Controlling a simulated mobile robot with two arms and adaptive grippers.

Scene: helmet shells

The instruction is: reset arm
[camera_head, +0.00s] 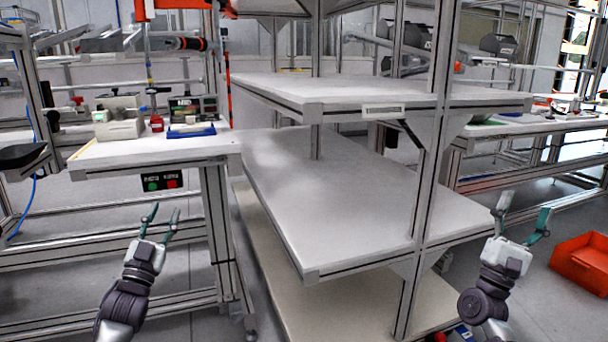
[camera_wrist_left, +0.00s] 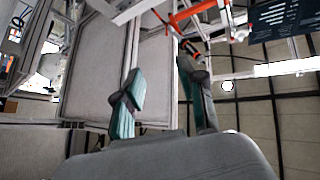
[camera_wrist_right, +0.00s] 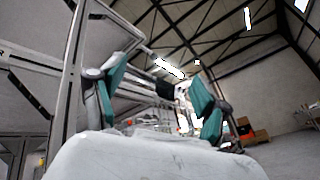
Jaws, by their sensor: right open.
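My left gripper (camera_head: 164,211) is raised in front of the left workbench and the shelf rack in the head view. Its teal-tipped fingers stand apart with nothing between them; the left wrist view also shows the open fingers (camera_wrist_left: 158,75). I see no helmet shell in either gripper.
An empty white shelf rack (camera_head: 330,205) stands in the middle, with a metal post near my right gripper. A workbench (camera_head: 150,150) with small devices and a green-and-red button box (camera_head: 163,181) is at left. A red bin (camera_head: 582,262) lies on the floor at right.

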